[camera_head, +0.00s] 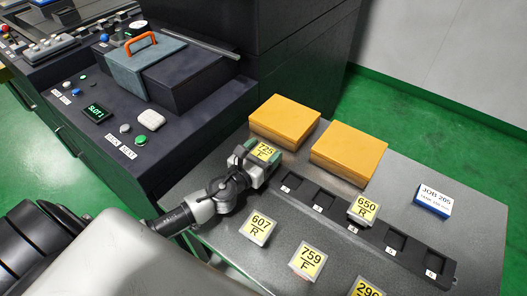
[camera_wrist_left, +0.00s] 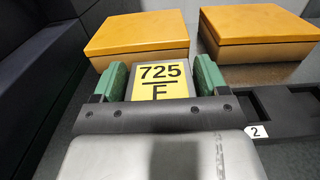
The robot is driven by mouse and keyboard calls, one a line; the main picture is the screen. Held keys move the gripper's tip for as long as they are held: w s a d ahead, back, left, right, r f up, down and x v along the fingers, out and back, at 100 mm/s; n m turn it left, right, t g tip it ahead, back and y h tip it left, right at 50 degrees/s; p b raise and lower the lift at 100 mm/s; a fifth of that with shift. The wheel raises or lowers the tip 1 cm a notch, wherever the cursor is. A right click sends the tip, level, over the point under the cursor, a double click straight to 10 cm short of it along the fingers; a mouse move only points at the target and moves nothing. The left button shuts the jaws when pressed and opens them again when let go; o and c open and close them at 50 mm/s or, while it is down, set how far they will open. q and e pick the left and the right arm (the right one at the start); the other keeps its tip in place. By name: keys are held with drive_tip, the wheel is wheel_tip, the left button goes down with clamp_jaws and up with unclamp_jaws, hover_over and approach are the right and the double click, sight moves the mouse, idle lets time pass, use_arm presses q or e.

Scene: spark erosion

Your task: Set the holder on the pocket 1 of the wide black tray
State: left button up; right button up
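A small holder with a yellow label "725 F" (camera_head: 264,152) is between the green fingers of my left gripper (camera_head: 257,153). In the left wrist view the fingers flank the holder (camera_wrist_left: 163,82) on both sides and look closed on it. The wide black tray (camera_head: 417,254) is a long dark strip of pockets with small white number labels. The held holder is at the tray's left end, by pocket 1. The gripper hides part of that end, and I cannot tell whether the holder touches the tray. A "2" label shows right of the gripper in the wrist view. My right gripper is not in view.
Holder "650 R" (camera_head: 363,210) is at a middle pocket. Holders "607 R" (camera_head: 258,228), "759 F" (camera_head: 307,261) and "296" (camera_head: 366,288) are in front of the tray. Two orange boxes (camera_head: 285,119) (camera_head: 349,150) stand behind it. A "JOB 205" block (camera_head: 434,198) lies right.

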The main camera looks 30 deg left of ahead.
use_arm(q)
drive_tip(key=shift+o, duration=1.4)
drive_tip(key=shift+r, duration=0.15)
drive_tip(key=s, duration=0.3)
drive_tip(key=s+a+b, duration=0.1)
drive_tip(key=s, duration=0.3)
drive_tip(key=s+b, duration=0.1)
drive_tip(key=s, duration=0.2)
drive_tip(key=shift+s+a, duration=0.25)
drive_tip(key=shift+s, duration=0.1)
drive_tip(key=shift+s+a+b, duration=0.1)
drive_tip(key=shift+s+b, duration=0.25)
drive_tip(key=shift+s, duration=0.25)
